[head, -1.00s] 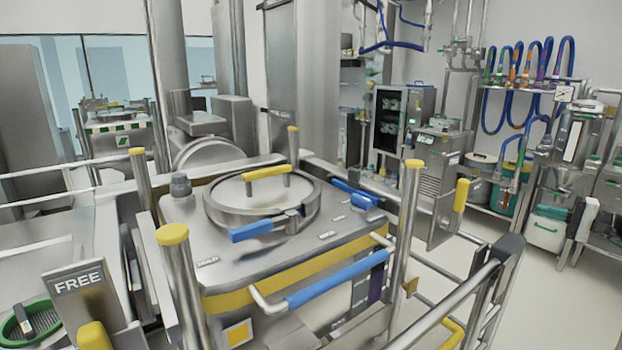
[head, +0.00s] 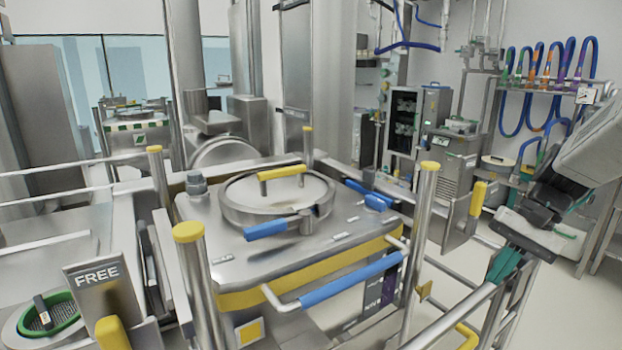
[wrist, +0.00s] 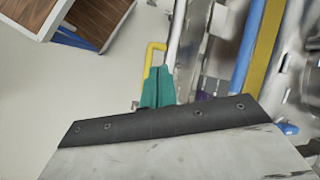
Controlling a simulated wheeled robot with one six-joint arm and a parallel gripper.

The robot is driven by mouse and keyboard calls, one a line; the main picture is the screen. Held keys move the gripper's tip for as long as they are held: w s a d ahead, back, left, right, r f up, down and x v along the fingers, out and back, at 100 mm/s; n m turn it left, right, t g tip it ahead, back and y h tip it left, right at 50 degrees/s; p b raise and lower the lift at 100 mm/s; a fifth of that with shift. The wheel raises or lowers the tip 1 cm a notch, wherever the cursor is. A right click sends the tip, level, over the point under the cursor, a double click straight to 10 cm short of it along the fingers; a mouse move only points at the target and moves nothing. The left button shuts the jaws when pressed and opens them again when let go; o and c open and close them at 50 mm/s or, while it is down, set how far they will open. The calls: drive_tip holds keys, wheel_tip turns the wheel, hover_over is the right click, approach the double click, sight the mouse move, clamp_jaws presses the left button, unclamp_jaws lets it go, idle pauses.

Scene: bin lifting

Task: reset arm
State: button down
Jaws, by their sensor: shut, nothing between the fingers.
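My gripper (head: 508,262) shows at the right of the head view, its green fingers together and empty. They overlap the end of a metal rail in the picture; I cannot tell whether they touch it. In the wrist view my gripper (wrist: 158,90) has its green fingers closed side by side, with nothing between them. The steel bin (head: 290,240) stands in the middle of the head view, with a round lid (head: 280,195), a yellow lid handle and a blue latch. A blue bar (head: 350,282) runs along its front.
Posts with yellow caps (head: 188,232) and metal rails (head: 450,318) surround the bin. A FREE sign (head: 98,275) stands at the lower left. Shelves with blue hoses (head: 545,90) and a steel cabinet (head: 415,125) line the back right. Open floor (head: 440,265) lies right of the bin.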

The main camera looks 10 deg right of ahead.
drive_tip(key=s+a+r+n+t+h, duration=0.1)
drive_tip(key=s+a+r+n+h, duration=0.1)
drive_tip(key=s+a, duration=0.5)
drive_tip(key=s+a+r+n+t+h, duration=0.1)
drive_tip(key=s+a+n+h, duration=0.2)
drive_tip(key=s, duration=0.6)
drive_tip(key=shift+s+a+r+n+h, duration=0.15)
drive_tip(key=shift+a+r+n+h, duration=0.2)
drive_tip(key=shift+a+n, duration=1.2)
drive_tip(key=shift+a+m, duration=0.35)
